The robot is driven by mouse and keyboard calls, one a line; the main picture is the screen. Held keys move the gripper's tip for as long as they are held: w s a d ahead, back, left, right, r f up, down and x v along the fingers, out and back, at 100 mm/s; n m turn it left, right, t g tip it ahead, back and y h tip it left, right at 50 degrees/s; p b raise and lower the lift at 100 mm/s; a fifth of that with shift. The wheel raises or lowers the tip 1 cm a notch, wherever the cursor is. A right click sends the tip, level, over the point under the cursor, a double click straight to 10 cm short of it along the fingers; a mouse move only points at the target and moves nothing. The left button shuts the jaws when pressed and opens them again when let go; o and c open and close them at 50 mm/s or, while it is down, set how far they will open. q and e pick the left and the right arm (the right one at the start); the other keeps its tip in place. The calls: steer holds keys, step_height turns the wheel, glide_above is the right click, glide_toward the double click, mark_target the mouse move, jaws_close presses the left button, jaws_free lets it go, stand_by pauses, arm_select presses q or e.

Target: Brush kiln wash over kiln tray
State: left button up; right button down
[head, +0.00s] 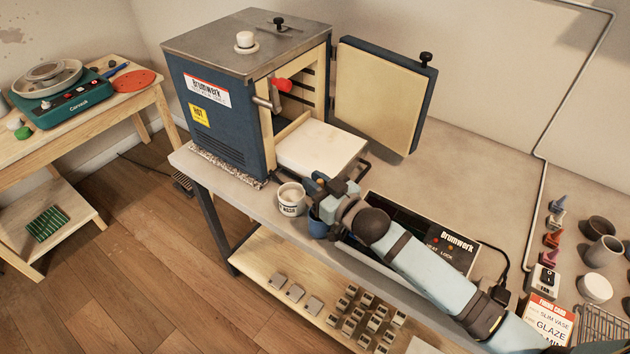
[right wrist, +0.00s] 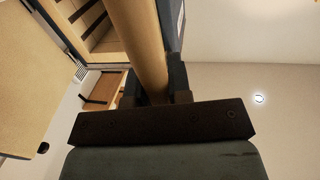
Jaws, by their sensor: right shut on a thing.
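The kiln tray (head: 322,148) is a pale flat slab that sticks out of the open kiln (head: 222,108) at its front. A white labelled cup (head: 291,198), apparently the kiln wash, stands on the bench just in front of it. In the right wrist view my right gripper (right wrist: 155,92) is shut on a tan round handle (right wrist: 142,40), apparently the brush's. The bristles are hidden in both views. My left gripper is out of view.
The kiln door (head: 378,98) stands open to the right of the tray. A controller box (head: 445,243) lies partly under my right arm. Cones, small pots and a card (head: 548,318) are at the bench's right. A side table (head: 100,120) stands left.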

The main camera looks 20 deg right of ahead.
steer(key=c, duration=1)
jaws_free()
steer(key=shift+b+v, duration=0.8)
steer(key=shift+v, duration=6.2)
